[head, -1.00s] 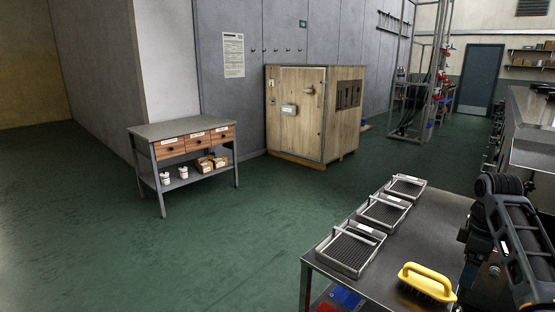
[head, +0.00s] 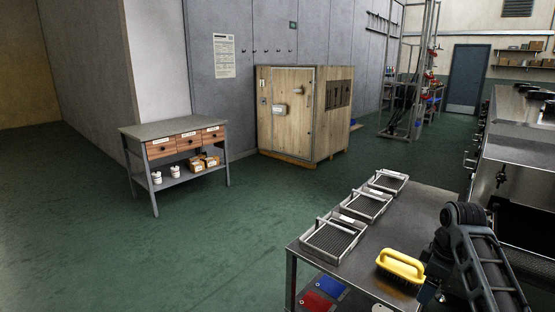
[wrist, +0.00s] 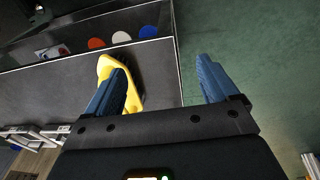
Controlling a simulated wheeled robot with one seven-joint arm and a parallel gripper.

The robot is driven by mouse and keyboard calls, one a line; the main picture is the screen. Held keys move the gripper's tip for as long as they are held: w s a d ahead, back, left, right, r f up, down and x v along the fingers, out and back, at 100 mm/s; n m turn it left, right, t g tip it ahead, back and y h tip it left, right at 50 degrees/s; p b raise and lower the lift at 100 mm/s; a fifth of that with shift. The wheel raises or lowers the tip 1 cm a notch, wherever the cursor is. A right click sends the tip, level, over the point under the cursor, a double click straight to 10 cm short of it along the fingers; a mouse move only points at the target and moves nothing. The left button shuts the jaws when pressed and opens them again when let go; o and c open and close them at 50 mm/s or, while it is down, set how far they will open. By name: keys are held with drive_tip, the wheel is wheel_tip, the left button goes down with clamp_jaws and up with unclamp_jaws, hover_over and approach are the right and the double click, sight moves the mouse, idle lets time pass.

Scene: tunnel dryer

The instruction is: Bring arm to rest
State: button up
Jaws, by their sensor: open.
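My arm (head: 482,262) shows folded at the lower right of the head view, over the right end of a grey metal table (head: 395,232). The gripper end is hidden in that view. In the wrist view my gripper (wrist: 162,70) has its two blue fingers wide apart, with nothing held between them. The yellow-handled brush (head: 401,265) lies on the table, just left of my arm in the head view. In the wrist view the brush (wrist: 105,68) appears behind the left finger; I cannot tell the gap between them.
Three wire-mesh trays, the front one (head: 312,242) nearest, stand in a row on the table. Red and blue plates lie on its lower shelf. A drawer bench (head: 172,131) and a wooden cabinet (head: 288,140) stand beyond. Green floor between is clear.

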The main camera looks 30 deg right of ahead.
drive_tip(key=s+a+f+m+t, duration=0.1)
drive_tip(key=a+f, duration=0.3)
drive_tip(key=a, duration=0.3)
drive_tip(key=a+f+t, duration=0.2)
drive_tip(key=a+f, duration=0.2)
drive_tip(key=a, duration=0.3)
drive_tip(key=s+a+f+m+t, duration=0.1)
drive_tip(key=a+f, duration=0.2)
drive_tip(key=a, duration=0.4)
drive_tip(key=s+a+t, duration=0.2)
drive_tip(key=s+a, duration=0.3)
drive_tip(key=a, duration=0.3)
drive_tip(key=s+a+r+m+t, duration=0.1)
drive_tip(key=s+a+r, duration=0.1)
drive_tip(key=s, duration=0.2)
drive_tip(key=s+a+r+t+h, duration=0.1)
drive_tip(key=s+a+r, duration=0.15)
drive_tip(key=s, duration=0.25)
drive_tip(key=s+a+r+m+t, duration=0.1)
drive_tip(key=s+a, duration=0.1)
drive_tip(key=s, duration=0.2)
drive_tip(key=s+r+t, duration=0.2)
drive_tip(key=s+r, duration=0.3)
drive_tip(key=r, duration=0.3)
drive_tip(key=s+a+r+t+y, duration=0.1)
drive_tip(key=s+r+t, duration=0.1)
drive_tip(key=s+r, duration=0.4)
drive_tip(key=shift+s+a+r, duration=0.15)
drive_tip(key=shift+s+r, duration=0.05)
drive_tip(key=shift+r, duration=0.75)
